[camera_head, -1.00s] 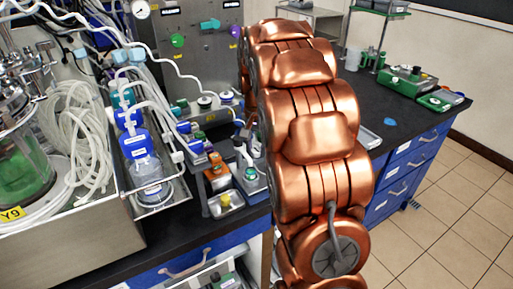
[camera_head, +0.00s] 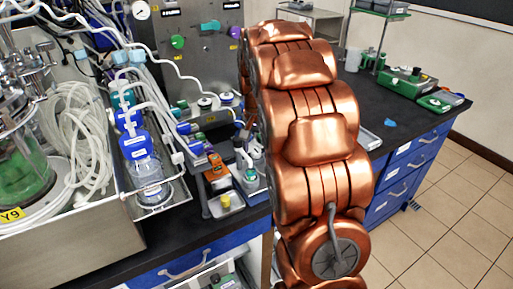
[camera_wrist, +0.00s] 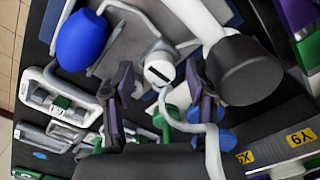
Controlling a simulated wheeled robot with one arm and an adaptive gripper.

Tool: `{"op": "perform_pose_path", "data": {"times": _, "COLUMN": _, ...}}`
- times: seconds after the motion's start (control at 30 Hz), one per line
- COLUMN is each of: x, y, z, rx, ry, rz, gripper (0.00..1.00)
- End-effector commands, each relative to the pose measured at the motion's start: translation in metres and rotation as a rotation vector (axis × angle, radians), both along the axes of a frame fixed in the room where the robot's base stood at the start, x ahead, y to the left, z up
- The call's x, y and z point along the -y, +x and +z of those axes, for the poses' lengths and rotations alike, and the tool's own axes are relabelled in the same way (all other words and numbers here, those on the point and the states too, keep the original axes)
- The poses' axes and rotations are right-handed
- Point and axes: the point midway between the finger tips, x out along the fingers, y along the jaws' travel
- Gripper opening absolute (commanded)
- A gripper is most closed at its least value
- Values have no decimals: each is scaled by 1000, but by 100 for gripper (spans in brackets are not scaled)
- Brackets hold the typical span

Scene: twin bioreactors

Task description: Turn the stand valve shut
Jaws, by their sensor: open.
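In the wrist view my gripper (camera_wrist: 158,75) is open, with its two dark fingers apart. A white round fitting with a dark slot (camera_wrist: 160,68) shows between the fingertips; I cannot tell whether either finger touches it. A blue rounded knob (camera_wrist: 82,40) is to its upper left, and a large black round cap (camera_wrist: 243,72) is to its right. I cannot tell for sure which of these parts is the stand valve. In the head view my copper arm hides much of the work area, and my fingers are not clear there.
A steel panel with a green knob (camera_head: 178,42) stands behind the bench. Blue-capped bottles (camera_head: 146,170) and coiled clear tubing (camera_head: 78,140) crowd the left. White hoses cross the area. A green device (camera_head: 405,80) stands on the right bench, with bare black top near it.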

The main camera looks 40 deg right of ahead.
Motion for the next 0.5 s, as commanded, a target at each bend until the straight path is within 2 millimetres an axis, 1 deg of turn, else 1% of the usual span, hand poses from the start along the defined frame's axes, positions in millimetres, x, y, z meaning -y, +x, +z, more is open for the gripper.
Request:
{"op": "perform_pose_path", "data": {"times": 0.13, "x": 0, "y": 0, "z": 4, "rx": 1, "ry": -1, "rz": 0, "gripper": 57}}
{"op": "perform_pose_path", "data": {"times": 0.23, "x": 1, "y": 1, "z": 14, "rx": 3, "ry": -2, "rz": 0, "gripper": 57}}
{"op": "perform_pose_path", "data": {"times": 0.5, "x": 0, "y": 1, "z": 59, "rx": 3, "ry": -2, "rz": 1, "gripper": 57}}
